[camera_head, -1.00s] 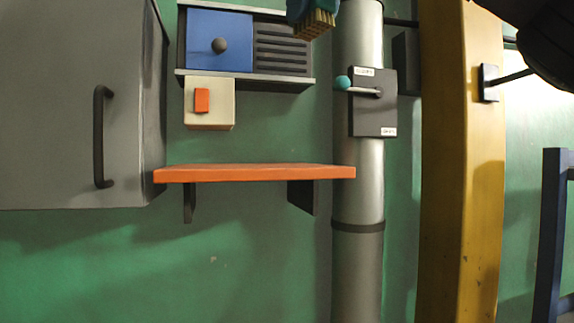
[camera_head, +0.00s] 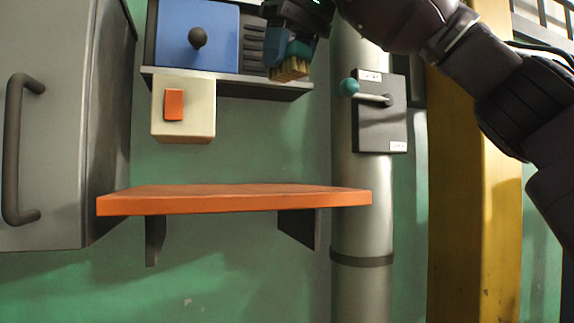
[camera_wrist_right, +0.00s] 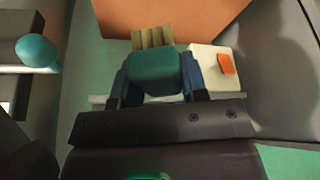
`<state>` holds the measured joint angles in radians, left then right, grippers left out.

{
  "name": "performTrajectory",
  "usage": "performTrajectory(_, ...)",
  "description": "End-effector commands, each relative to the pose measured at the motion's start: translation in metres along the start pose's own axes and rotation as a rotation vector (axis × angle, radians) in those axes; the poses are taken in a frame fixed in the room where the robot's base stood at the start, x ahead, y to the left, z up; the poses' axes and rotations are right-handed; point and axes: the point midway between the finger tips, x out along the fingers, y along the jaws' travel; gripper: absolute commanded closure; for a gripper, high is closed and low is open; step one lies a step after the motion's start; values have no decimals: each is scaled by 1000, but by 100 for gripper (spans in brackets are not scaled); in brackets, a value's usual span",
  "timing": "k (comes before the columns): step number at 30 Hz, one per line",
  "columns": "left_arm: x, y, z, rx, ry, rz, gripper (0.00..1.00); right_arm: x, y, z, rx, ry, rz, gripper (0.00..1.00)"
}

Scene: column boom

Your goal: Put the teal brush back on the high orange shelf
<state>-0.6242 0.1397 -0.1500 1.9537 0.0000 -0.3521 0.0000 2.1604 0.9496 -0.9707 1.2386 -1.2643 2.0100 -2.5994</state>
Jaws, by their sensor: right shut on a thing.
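The orange shelf (camera_head: 240,198) is fixed to the green wall, and its top is bare in the head view. My right gripper (camera_head: 290,35) comes in from the upper right, above the shelf's right half. It is shut on the teal brush (camera_head: 294,50), whose tan bristles (camera_head: 289,70) point down. In the right wrist view the teal brush (camera_wrist_right: 154,72) sits between the two blue fingers, with the orange shelf (camera_wrist_right: 170,16) beyond it. The brush is apart from the shelf. My left gripper is not in view.
A blue drawer unit (camera_head: 197,35) and a cream box with an orange switch (camera_head: 184,107) are on the wall above the shelf. A grey cabinet (camera_head: 60,120) stands left. A teal-knobbed lever (camera_head: 349,87) is on the grey pipe at right, beside a yellow column (camera_head: 470,200).

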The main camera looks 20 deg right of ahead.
Motion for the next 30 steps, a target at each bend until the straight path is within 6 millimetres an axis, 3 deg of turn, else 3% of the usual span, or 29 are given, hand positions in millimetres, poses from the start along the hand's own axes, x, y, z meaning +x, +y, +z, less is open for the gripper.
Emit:
performTrajectory(15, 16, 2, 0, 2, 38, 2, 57, 96, 0, 39, 0, 0, -1, 79)
performTrajectory(23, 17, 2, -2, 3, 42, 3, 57, 113, 0, 47, 1, 2, 0, 79)
performTrajectory(30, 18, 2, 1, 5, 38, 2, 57, 140, 1, 58, 1, 1, -1, 79)
